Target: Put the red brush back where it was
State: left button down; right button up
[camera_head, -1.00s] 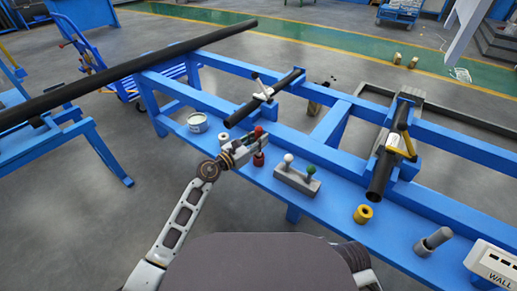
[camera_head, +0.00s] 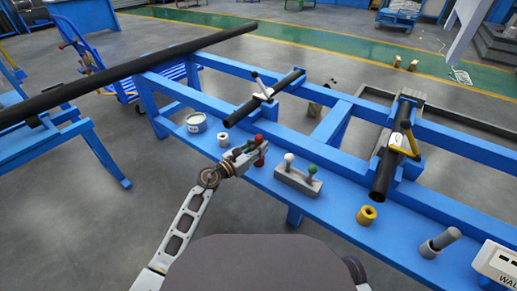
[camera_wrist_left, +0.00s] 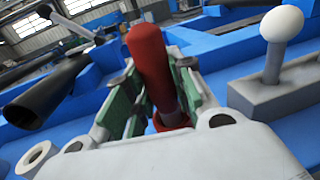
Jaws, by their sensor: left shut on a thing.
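The red brush (camera_head: 260,140) is in my left gripper (camera_head: 248,152), above the near blue shelf. In the left wrist view its red handle (camera_wrist_left: 150,60) stands up, slightly tilted, between the green-padded fingers (camera_wrist_left: 150,105). A red lower part shows beneath the fingers; its tip is hidden. A grey holder block (camera_head: 290,183) is just to the right, with a white-knobbed and a green-knobbed brush standing in it. The white knob (camera_wrist_left: 282,24) also shows in the left wrist view. My right gripper is out of view.
On the blue shelf are a white can (camera_head: 196,123) and a white ring (camera_head: 224,139) to the left, and a yellow ring (camera_head: 366,215) and a grey cylinder (camera_head: 440,240) to the right. Black pipes (camera_head: 385,172) lie across the frame behind.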

pick_arm(q)
jog(key=shift+f, duration=0.1)
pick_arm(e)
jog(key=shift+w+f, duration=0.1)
pick_arm(q)
jog(key=c, duration=1.2)
grip_release()
jog(key=shift+c, duration=0.2)
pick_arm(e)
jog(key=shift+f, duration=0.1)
pick_arm(q)
jog(key=shift+s+a, duration=0.5)
jog(key=shift+a, duration=0.05)
jog(key=p+v, duration=0.1)
jog(key=v, duration=0.9)
jog(key=shift+s+a, duration=0.15)
jog(key=shift+s, duration=0.05)
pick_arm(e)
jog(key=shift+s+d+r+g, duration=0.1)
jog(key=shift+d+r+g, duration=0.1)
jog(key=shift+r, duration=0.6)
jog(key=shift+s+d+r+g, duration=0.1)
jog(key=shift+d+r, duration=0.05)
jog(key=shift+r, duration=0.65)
